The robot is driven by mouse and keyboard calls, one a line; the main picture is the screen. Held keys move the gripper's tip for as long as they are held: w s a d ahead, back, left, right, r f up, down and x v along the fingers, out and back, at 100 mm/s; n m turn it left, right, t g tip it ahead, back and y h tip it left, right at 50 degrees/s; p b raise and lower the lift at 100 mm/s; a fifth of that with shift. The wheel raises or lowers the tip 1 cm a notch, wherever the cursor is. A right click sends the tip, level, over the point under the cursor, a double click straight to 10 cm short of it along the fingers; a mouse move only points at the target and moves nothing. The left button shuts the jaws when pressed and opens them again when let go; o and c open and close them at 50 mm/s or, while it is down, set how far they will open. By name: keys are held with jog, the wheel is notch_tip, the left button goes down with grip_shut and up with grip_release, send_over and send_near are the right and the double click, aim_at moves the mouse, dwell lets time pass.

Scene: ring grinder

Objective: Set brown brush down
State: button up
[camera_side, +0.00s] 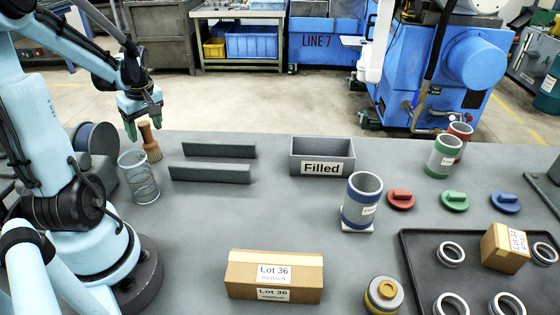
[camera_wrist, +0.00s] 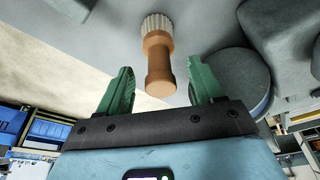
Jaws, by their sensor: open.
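The brown brush (camera_side: 149,140) is near the back left of the grey table, handle up and slightly tilted, pale bristles down. The bristles appear to be at the table top, but I cannot tell if they touch it. My gripper (camera_side: 143,120) is open just above the handle. In the wrist view, the brush (camera_wrist: 158,58) lies between the green fingers of my gripper (camera_wrist: 160,72), with a gap on each side.
A cardboard box (camera_side: 273,268) lies at the front. The table between is clear.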

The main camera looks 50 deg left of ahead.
jog(key=v, duration=1)
jog(key=w+d+f+m+t+h, duration=0.1)
jog(key=w+d+m+t, duration=0.3)
jog(key=d+m, duration=0.6)
jog(key=w+d+f+m+t+h, duration=0.2)
jog(key=w+d+m, duration=0.3)
jog(key=d+m, duration=0.5)
jog(key=d+t, duration=0.1)
jog(key=d, duration=0.7)
jog(key=shift+t, duration=0.4)
